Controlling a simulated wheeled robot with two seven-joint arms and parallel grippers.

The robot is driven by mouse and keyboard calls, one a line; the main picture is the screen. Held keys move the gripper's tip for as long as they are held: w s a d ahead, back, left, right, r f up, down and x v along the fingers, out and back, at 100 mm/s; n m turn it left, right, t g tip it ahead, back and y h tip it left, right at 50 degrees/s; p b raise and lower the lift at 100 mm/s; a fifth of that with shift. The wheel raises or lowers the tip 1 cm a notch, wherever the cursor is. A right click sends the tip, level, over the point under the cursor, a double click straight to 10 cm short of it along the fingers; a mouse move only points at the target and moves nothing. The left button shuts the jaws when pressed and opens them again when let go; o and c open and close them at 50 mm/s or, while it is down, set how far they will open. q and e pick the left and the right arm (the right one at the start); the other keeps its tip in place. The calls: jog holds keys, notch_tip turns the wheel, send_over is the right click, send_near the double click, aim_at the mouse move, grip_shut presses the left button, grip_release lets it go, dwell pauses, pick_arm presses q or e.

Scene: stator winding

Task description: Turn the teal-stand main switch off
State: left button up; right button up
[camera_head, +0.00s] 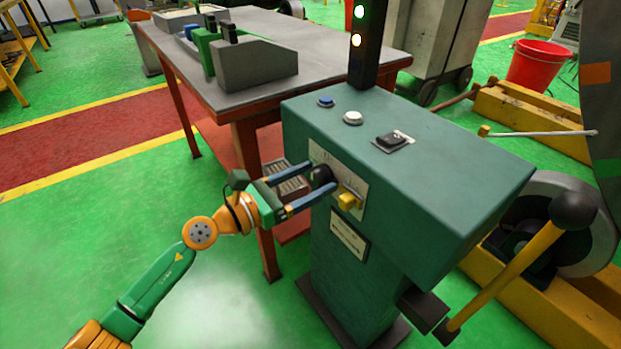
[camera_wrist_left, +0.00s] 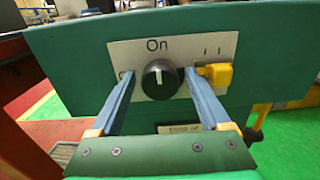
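The teal stand (camera_head: 420,170) has a round black main switch knob (camera_head: 320,175) on its front plate. In the left wrist view the knob (camera_wrist_left: 160,79) has a white mark pointing up to the word "On". My left gripper (camera_head: 317,179) is open, with its blue fingers either side of the knob. The wrist view shows the gripper (camera_wrist_left: 160,76) with a gap between each finger and the knob. The right finger's tip is close beside a yellow switch (camera_wrist_left: 215,75), also seen in the head view (camera_head: 347,200). The left finger covers part of the plate's lettering. My right gripper is not in view.
The stand's top carries a blue button (camera_head: 325,101), a white button (camera_head: 352,118) and a black rocker switch (camera_head: 392,139). A signal tower (camera_head: 363,60) rises behind them, with green and yellow lights lit. A grey-topped table (camera_head: 310,45) stands behind. Green floor is clear at left.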

pick_arm(q)
jog(key=c, duration=1.1)
jog(key=shift+n, duration=0.3)
jog(key=shift+r+n+p, duration=0.1)
jog(key=shift+n+p, duration=0.5)
jog(key=shift+p, duration=0.05)
jog(key=n+p, duration=0.1)
jog(key=n, duration=0.1)
jog(key=shift+w+n, duration=0.1)
jog(key=shift+n, duration=0.3)
jog(key=shift+n+p, duration=0.7)
jog(key=shift+n, duration=0.1)
jog(key=n+p, duration=0.3)
jog(key=n, duration=0.3)
jog(key=shift+w+a, duration=0.1)
jog(key=n, duration=0.1)
jog(key=n+p, duration=0.1)
jog(key=n, duration=0.1)
jog(key=n+p, duration=0.1)
jog(key=n, duration=0.1)
jog(key=shift+f, duration=0.3)
jog(key=shift+n, duration=0.5)
